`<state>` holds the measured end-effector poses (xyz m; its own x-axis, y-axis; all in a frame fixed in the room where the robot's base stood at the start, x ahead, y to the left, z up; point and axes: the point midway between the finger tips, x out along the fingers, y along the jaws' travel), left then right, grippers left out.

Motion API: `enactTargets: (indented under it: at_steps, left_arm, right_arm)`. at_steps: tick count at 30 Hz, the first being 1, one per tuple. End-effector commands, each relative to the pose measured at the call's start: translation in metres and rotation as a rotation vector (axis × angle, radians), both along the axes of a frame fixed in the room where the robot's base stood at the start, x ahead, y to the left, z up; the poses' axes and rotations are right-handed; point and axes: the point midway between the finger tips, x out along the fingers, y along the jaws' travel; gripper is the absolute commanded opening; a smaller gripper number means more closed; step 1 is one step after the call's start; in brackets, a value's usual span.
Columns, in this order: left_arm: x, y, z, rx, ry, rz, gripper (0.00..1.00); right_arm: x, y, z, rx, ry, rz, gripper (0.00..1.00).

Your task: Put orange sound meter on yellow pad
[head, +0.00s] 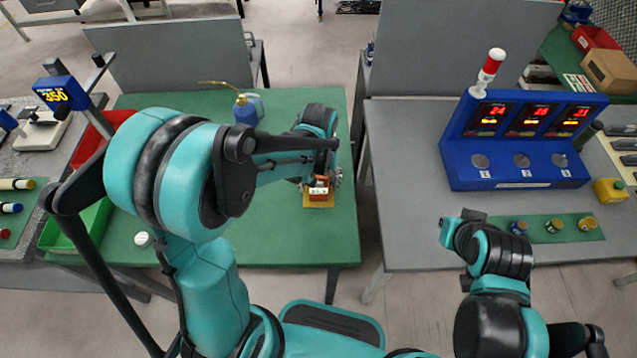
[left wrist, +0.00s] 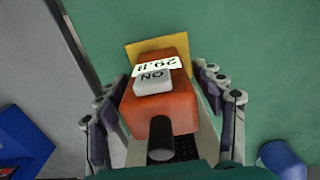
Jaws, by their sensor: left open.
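The orange sound meter (head: 319,190) is in my left gripper's reach on the green table. It also shows in the left wrist view (left wrist: 178,108), with a white display reading 29.8, an ON button and a dark round end. The yellow pad (head: 318,204) lies under it; in the left wrist view the pad's corner (left wrist: 136,50) shows beyond the meter. The meter appears to rest on the pad, though the contact is hidden. My left gripper (left wrist: 165,88) is open, its fingers on either side of the meter.
A blue bottle with a yellow spout (head: 248,108) stands behind on the green table (head: 270,235). Red (head: 95,135) and green (head: 82,225) bins sit at its left edge. A gap separates it from the grey table (head: 410,180) with a blue display stand (head: 515,170).

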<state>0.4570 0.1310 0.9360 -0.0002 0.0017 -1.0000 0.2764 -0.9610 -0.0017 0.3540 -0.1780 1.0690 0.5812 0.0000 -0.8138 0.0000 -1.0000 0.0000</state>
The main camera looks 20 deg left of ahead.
Motion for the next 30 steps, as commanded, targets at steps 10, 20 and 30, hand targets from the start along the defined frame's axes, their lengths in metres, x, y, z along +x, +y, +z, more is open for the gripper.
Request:
enactTargets:
  at_steps: [10,20,30]
  left_arm:
    - [0.0,0.0,0.077,0.0,0.0,0.0,0.68]
    - [-0.001,0.0,0.117,-0.001,-0.004,-0.002,0.68]
    - [-0.051,0.024,0.158,-0.001,-0.268,-0.117,0.68]
  right_arm:
    - [0.0,0.0,0.026,0.0,0.0,0.0,0.0]
    - [0.0,0.0,0.036,0.0,0.0,0.0,0.0]
    - [0.0,0.0,0.035,0.0,0.0,0.0,0.0]
